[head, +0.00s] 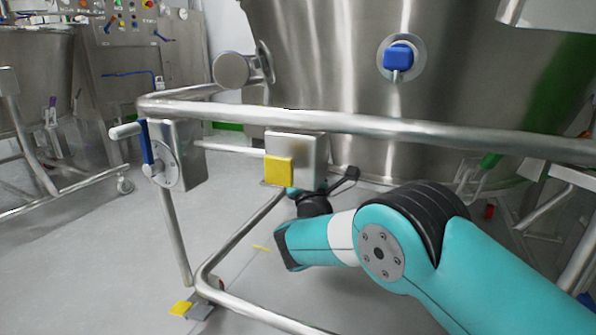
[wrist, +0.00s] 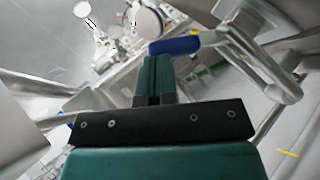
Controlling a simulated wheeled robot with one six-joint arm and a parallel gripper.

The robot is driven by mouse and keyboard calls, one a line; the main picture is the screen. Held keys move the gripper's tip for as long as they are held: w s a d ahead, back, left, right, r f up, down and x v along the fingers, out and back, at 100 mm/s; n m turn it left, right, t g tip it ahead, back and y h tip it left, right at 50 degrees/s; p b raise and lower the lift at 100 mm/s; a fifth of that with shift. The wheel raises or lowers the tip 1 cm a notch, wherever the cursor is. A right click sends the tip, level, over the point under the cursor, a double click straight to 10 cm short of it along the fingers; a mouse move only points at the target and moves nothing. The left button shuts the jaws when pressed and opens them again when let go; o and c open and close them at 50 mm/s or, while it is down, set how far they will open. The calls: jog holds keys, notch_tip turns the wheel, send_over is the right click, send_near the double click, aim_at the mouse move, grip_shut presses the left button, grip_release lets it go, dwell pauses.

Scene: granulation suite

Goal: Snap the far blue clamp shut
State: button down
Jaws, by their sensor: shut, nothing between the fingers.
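My gripper (wrist: 158,60) is shut and empty in the wrist view, its fingers together and pointing up the picture. A blue lever (wrist: 173,46) lies across the picture just past the fingertips, on or beside a silver pipe fitting; I cannot tell whether they touch. In the head view, one blue clamp handle (head: 147,143) hangs upright at the left end of the frame, and a blue-capped fitting (head: 398,55) sits on the vessel. I cannot tell for sure which one the wrist view shows. The fingers are hidden in the head view, behind the frame and the box.
A steel rail (head: 360,123) crosses in front of the large vessel (head: 320,60). A steel box with a yellow tab (head: 279,170) hangs below it, close to my wrist. A lower tube frame (head: 225,255) stands on the floor. Open floor lies at the left.

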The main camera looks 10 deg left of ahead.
jog(key=shift+w+r+m+h+p, duration=0.15)
jog(key=shift+r+m+h+p, duration=0.55)
jog(key=shift+r+m+p, duration=0.25)
